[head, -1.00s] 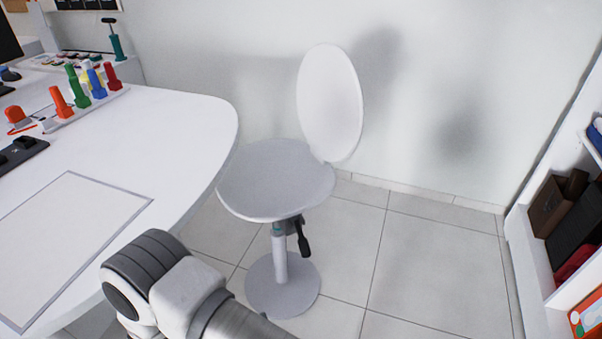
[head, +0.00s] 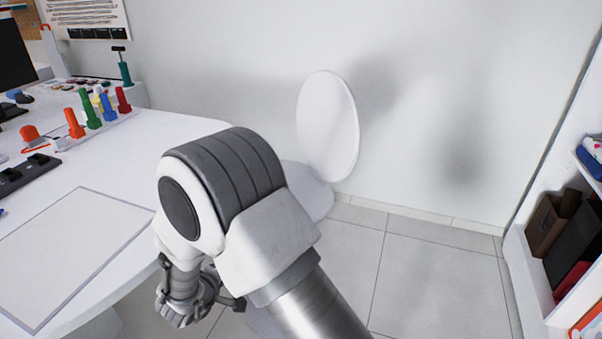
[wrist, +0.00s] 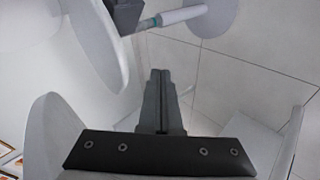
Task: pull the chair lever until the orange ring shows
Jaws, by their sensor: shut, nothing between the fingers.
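The white chair stands by the wall in the head view, with its oval backrest (head: 328,125) and part of its seat (head: 312,198) visible. My arm hides the rest of it there. In the wrist view, the chair's column (wrist: 180,16) runs sideways from the seat (wrist: 95,40) to the round base (wrist: 208,14). A dark part (wrist: 122,14) at the top edge, beside a teal collar, looks like the lever, partly cut off. My gripper (wrist: 159,74) is shut and empty, apart from this dark part and below it in the picture. No orange ring shows.
The white desk (head: 125,165) stands at the left, close to my arm, with coloured pegs (head: 92,108) on it. A shelf unit (head: 530,270) stands at the right. The tiled floor (head: 430,270) between chair and shelf is clear.

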